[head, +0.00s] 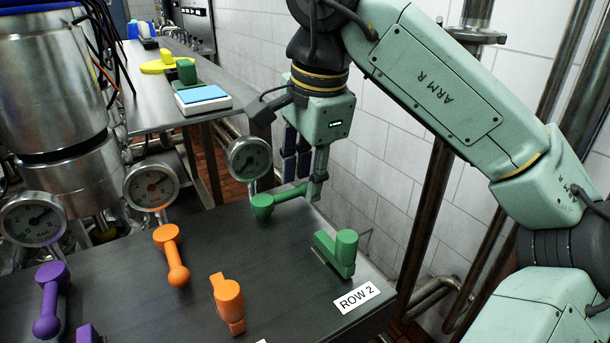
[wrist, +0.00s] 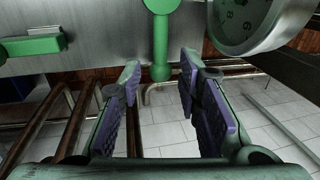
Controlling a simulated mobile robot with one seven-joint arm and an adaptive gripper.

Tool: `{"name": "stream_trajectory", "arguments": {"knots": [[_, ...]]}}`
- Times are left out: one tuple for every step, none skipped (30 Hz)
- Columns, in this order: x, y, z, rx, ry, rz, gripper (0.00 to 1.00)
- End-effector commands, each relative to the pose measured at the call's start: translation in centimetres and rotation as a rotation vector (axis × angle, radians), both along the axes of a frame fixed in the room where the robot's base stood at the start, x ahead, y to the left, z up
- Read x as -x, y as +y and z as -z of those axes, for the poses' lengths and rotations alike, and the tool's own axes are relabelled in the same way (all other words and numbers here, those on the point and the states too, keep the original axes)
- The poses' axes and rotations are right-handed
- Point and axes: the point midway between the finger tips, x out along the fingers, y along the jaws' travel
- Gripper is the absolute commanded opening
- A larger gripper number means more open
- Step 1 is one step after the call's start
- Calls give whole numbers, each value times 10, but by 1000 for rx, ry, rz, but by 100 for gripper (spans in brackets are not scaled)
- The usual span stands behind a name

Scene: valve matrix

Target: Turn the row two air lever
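A back green lever (head: 285,197) sits on the dark panel; its pivot is at the left and its arm points right to my gripper. A front green lever (head: 337,252) stands beside the ROW 2 label (head: 356,297). No marking for air is readable. My gripper (head: 306,178) is at the free end of the back green lever. In the wrist view that lever (wrist: 160,45) hangs between my two open, purple-padded fingers (wrist: 161,68), with a gap on both sides. The front green lever (wrist: 32,46) shows at the left there.
Orange levers (head: 172,258) and purple levers (head: 50,300) stand left on the same panel (head: 290,290). A round gauge (head: 249,158) is close behind the back green lever, also in the wrist view (wrist: 243,22). A tiled wall (head: 385,130) and pipes are at the right.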

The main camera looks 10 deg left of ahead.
Motion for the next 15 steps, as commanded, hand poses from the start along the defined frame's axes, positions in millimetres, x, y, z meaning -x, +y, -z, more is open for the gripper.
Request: {"name": "stream_trajectory", "arguments": {"knots": [[0,1,3,-1,1,-1,31],[0,1,4,0,0,-1,31],[0,1,5,0,0,-1,31],[0,1,5,1,-1,-1,31],[-1,1,5,1,-1,-1,31],[-1,1,5,1,-1,-1,31],[-1,1,5,1,-1,-1,31],[-1,1,5,1,-1,-1,31],[-1,1,5,1,-1,-1,31],[-1,1,5,1,-1,-1,31],[-1,1,5,1,-1,-1,30],[-1,1,5,1,-1,-1,27],[-1,1,5,1,-1,-1,25],[-1,1,5,1,-1,-1,23],[-1,1,5,1,-1,-1,21]]}}
